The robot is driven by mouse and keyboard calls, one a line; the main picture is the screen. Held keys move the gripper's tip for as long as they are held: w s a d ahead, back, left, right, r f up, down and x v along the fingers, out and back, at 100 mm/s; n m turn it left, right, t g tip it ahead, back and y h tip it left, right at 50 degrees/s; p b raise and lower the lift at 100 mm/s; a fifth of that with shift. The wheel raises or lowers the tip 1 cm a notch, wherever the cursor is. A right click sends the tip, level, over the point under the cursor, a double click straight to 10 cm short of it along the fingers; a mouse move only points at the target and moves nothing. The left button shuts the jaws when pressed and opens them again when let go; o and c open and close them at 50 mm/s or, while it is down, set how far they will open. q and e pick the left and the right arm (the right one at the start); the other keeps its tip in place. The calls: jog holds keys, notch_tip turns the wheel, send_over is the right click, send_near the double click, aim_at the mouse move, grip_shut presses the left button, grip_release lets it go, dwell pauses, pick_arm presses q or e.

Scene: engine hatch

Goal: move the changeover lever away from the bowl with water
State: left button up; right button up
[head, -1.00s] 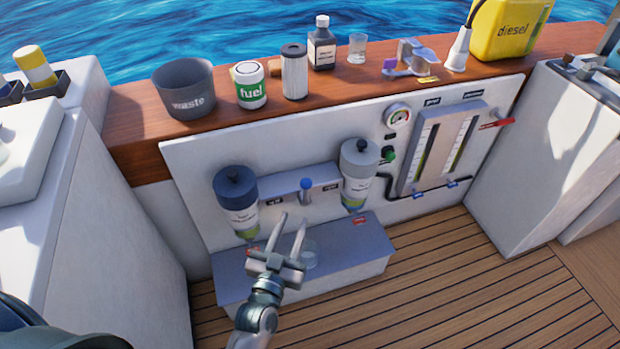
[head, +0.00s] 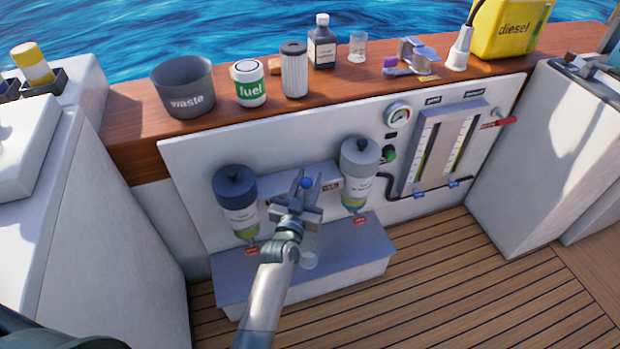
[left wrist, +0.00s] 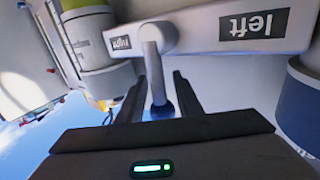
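The changeover lever (head: 306,183) has a blue knob and sits on the grey bar between two filter units. In the left wrist view its grey shaft (left wrist: 154,70) comes off the bar between the "left" and "right" labels. My left gripper (head: 308,182) is open, with one finger on each side of the blue knob; it also shows in the left wrist view (left wrist: 160,98). I cannot tell whether the fingers touch it. The left filter bowl (head: 240,216) and right filter bowl (head: 354,192) both show yellow-green liquid low down; which holds water is unclear. My right gripper is out of view.
The wooden ledge above carries a waste bucket (head: 184,90), a fuel can (head: 249,84) and a yellow diesel can (head: 510,28). A gauge panel (head: 440,148) is at right.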

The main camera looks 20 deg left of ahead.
pick_arm(q)
jog(key=shift+w, duration=0.5)
jog(key=c, duration=0.7)
grip_shut()
jog(key=shift+r, duration=0.15)
